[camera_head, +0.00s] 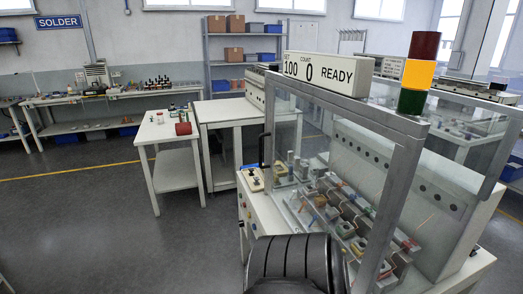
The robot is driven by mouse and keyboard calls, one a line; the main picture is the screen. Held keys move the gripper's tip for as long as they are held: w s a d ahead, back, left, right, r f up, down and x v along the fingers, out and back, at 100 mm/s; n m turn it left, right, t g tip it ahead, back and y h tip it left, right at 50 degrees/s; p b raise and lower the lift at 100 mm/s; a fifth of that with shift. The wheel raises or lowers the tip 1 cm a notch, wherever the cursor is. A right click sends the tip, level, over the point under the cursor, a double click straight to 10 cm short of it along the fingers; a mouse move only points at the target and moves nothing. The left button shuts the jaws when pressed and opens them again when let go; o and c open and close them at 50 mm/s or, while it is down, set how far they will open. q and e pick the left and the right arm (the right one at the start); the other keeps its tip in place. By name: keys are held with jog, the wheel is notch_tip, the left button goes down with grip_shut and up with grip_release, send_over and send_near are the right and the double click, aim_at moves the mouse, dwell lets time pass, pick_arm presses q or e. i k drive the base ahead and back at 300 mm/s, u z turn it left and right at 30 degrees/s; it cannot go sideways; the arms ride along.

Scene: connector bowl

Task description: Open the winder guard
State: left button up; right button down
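The winder guard (343,102) is a clear panel in a grey metal frame at the right of the view. It appears closed across the front of the winder (405,170). A black handle (263,150) sits on the guard's left upright. Spools and small coloured parts of the winder show through the clear panel. Neither of my grippers is in view, and nothing is seen touching the handle. A dark ribbed rounded shape, probably part of me, covers the lower front of the winder.
A display reading "100 0 READY" (328,72) and a red, yellow and green light stack (418,72) top the winder. The grey floor (120,230) at left is clear.

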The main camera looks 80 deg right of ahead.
aim_at(400, 138)
jog(key=z, duration=0.8)
jog(key=i, duration=0.6)
jog(key=z, duration=2.55)
